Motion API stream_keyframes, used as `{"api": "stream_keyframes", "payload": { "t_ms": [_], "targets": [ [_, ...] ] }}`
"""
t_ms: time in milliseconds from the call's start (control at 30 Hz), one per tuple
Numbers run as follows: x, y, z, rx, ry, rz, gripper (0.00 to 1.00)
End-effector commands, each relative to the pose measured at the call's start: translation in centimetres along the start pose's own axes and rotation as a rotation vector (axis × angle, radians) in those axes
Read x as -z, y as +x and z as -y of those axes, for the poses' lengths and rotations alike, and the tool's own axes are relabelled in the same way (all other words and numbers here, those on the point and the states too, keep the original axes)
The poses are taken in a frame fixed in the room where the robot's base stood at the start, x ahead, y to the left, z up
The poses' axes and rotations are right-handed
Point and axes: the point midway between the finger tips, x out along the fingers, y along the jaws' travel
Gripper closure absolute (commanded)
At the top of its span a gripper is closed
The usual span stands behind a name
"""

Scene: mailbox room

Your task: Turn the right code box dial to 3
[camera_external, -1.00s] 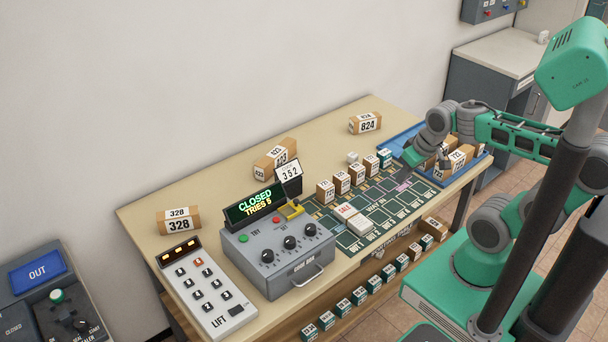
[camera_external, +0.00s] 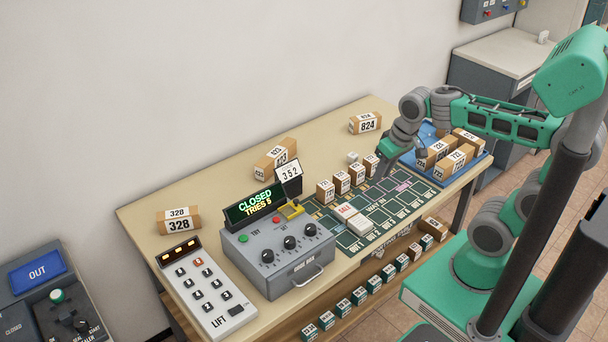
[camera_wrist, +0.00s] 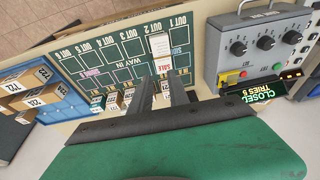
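The grey code box (camera_external: 280,255) stands on the table with three black dials on its sloped face. Its right dial (camera_external: 310,229) is the one nearest the sorting board. It shows at the upper right of the wrist view, turned around, where that dial (camera_wrist: 238,48) is leftmost. Its pointer setting is too small to read. The display (camera_external: 255,206) reads CLOSED, TRIES 5. My gripper (camera_external: 387,166) is above the board's far right part, well away from the dials. In the wrist view its two fingers (camera_wrist: 160,80) stand apart with nothing held between them.
The green sorting board (camera_external: 370,215) carries several small boxes and a white-and-red block (camera_external: 352,217). A blue tray (camera_external: 473,163) of boxes is at right. A number card (camera_external: 288,173) reading 352 stands behind the code box. The LIFT keypad (camera_external: 207,295) is left of it.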

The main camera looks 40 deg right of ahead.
Motion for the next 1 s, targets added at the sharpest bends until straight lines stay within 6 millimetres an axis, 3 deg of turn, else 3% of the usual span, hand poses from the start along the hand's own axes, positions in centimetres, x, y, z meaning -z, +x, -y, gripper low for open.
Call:
{"api": "stream_keyframes", "payload": {
  "t_ms": [100, 200, 300, 400, 567, 800, 1000],
  "targets": [
    [3.2, 2.5, 6.9, 0.013, -0.012, 0.114, 0.68],
    [4.7, 4.2, 12.9, 0.0, -0.009, 0.194, 0.6],
    [5.0, 5.7, 17.5, -0.022, -0.005, 0.249, 0.52],
    [4.9, 6.4, 20.0, -0.036, -0.001, 0.274, 0.49],
    [4.6, 7.5, 20.5, -0.042, 0.004, 0.282, 0.49],
    [3.3, 11.8, 20.2, -0.041, 0.003, 0.281, 0.49],
    [2.9, 13.7, 20.2, -0.039, 0.003, 0.277, 0.49]
  ]
}}
